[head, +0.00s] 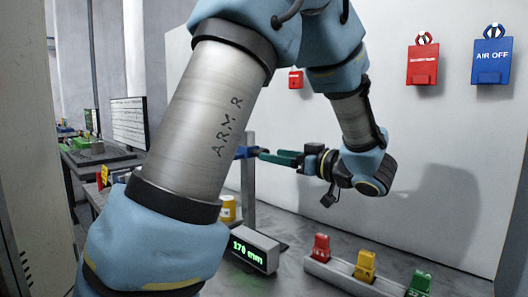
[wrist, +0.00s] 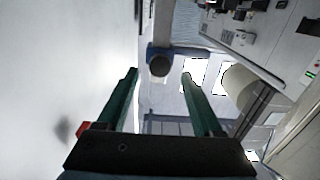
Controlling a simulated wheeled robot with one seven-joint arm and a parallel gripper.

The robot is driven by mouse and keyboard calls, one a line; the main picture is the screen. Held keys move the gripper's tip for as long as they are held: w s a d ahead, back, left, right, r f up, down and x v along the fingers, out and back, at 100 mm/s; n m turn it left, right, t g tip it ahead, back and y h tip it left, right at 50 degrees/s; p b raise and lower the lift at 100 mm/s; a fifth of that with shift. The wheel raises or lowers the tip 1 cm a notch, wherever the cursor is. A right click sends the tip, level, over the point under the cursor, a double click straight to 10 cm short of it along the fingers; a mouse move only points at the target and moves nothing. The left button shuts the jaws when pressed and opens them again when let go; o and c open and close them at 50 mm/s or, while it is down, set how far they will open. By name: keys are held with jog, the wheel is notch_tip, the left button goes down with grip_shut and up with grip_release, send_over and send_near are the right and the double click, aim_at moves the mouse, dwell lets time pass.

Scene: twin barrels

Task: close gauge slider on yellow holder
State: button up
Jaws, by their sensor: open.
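In the head view, my gripper (head: 268,156) points left with its green fingers level, in front of a grey upright post (head: 249,190). A blue part (head: 243,152) on the post lies just past the fingertips. In the wrist view, my open gripper (wrist: 160,78) has nothing between its fingers, and the blue part (wrist: 158,50) with a dark round end lies beyond the tips. I cannot tell if this is the gauge slider. A yellow cylinder (head: 228,208) stands low beside the post, partly hidden by my arm. I cannot tell whether it is the yellow holder.
A display box (head: 255,249) reading 170 mm sits on the grey table. A pale rack with red, yellow (head: 365,265) and green blocks is at the front right. A red tag (head: 423,64) and a blue AIR OFF tag (head: 491,60) hang on the wall.

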jog(key=x, duration=0.5)
jog(key=shift+p, duration=0.3)
grip_shut()
